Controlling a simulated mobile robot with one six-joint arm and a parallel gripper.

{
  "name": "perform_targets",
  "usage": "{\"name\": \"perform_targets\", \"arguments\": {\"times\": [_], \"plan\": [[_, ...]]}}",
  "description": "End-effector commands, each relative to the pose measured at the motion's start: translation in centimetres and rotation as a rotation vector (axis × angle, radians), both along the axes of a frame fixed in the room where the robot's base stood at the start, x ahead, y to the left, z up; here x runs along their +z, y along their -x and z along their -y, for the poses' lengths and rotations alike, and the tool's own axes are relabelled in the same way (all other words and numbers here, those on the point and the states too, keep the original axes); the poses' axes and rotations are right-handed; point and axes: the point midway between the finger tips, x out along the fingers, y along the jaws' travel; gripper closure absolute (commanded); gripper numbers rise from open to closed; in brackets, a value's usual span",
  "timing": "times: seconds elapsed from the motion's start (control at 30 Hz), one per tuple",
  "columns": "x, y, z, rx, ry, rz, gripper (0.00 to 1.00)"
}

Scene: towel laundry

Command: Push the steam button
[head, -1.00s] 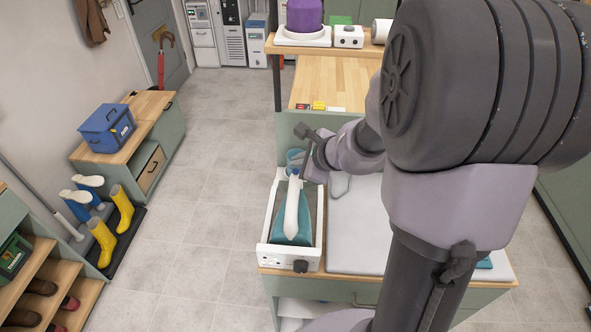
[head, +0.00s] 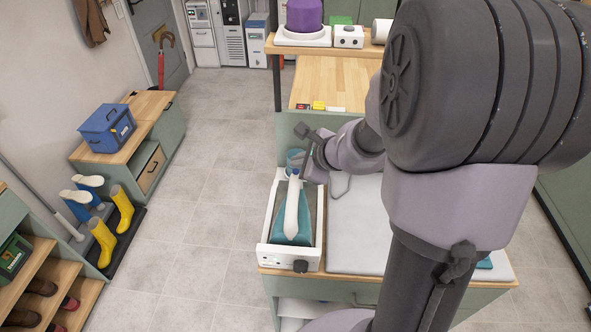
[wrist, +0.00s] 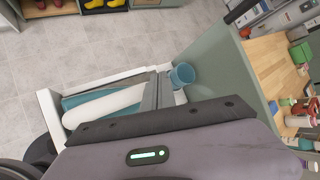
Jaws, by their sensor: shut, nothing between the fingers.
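A white machine (head: 264,250) sits on the counter's left end, with a white roller (head: 292,210) and a teal towel (head: 290,232) inside. A black knob (head: 300,266) and small controls too small to read are on its front panel. I cannot make out which control is the steam button. My gripper (head: 303,170) is shut and empty at the machine's far end, beside a blue cup (head: 295,158); contact cannot be told. The wrist view shows the machine (wrist: 48,110), roller (wrist: 105,108) and cup (wrist: 182,75), with my gripper (wrist: 158,86) partly hidden.
A grey pad (head: 360,235) lies right of the machine. A wooden shelf (head: 330,80) behind holds small red, yellow and white pieces. A white box with dark round marks (head: 349,36) stands on the upper ledge.

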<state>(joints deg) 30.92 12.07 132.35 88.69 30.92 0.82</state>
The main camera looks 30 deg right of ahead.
Motion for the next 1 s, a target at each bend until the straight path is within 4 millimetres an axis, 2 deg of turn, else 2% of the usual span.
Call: {"name": "perform_targets", "arguments": {"times": [0.27,0.87,1.0], "plan": [[-1.1,0.0,0.0,-0.001,0.0,0.001,1.0],[-1.0,0.0,0.0,0.0,0.0,0.0,1.0],[-0.3,0.0,0.0,0.001,0.001,0.0,1.0]]}}
